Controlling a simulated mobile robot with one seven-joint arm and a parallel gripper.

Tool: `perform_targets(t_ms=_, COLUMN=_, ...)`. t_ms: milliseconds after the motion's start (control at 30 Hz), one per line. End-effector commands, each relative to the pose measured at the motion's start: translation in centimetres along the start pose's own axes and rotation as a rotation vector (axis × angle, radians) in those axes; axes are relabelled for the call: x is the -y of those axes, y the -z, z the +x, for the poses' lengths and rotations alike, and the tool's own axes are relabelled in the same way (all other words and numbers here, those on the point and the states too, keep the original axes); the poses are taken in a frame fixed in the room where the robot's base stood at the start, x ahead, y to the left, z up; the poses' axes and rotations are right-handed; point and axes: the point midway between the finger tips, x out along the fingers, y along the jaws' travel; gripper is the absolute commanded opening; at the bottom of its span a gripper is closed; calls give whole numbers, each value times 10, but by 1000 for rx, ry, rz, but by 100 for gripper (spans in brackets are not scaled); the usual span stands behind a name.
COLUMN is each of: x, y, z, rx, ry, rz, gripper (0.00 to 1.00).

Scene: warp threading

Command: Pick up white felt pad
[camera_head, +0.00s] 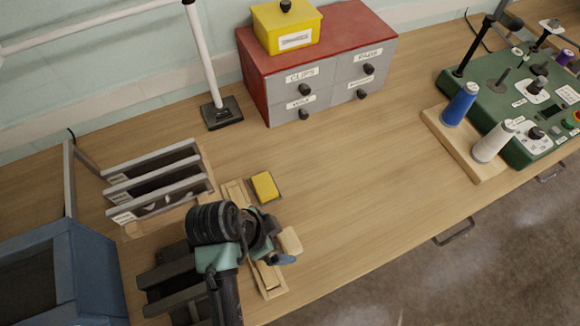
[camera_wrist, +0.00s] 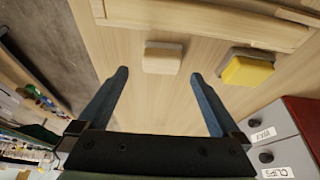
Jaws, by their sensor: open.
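The white felt pad (camera_wrist: 162,57) is a small cream block lying on the wooden table. It appears between and just beyond my gripper's fingertips in the wrist view. In the head view the pad (camera_head: 291,240) shows just right of my gripper, partly hidden by it. My gripper (camera_wrist: 158,76) is open, with its two blue fingers spread wider than the pad and nothing between them. In the head view my gripper (camera_head: 284,258) is low over the table, and only a bit of a finger shows. I cannot tell its exact height above the pad.
A yellow block (camera_head: 265,186) sits on a small dark base near the pad. A wooden frame (camera_head: 236,193) lies left of it. A drawer cabinet (camera_head: 318,60) stands at the back. A green machine (camera_head: 500,95) and thread spools (camera_head: 460,104) are at right. The middle tabletop is clear.

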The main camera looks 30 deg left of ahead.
Motion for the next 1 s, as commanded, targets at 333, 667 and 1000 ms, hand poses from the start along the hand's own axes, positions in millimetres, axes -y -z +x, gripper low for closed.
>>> perform_targets(t_ms=333, x=0, y=2, z=30, rx=2, ry=-1, rz=-1, gripper=100)
perform_targets(t_ms=667, x=1, y=4, z=63, rx=1, ry=4, rz=-1, gripper=100)
perform_targets(t_ms=1000, x=1, y=4, z=63, rx=1, ry=4, rz=0, gripper=77)
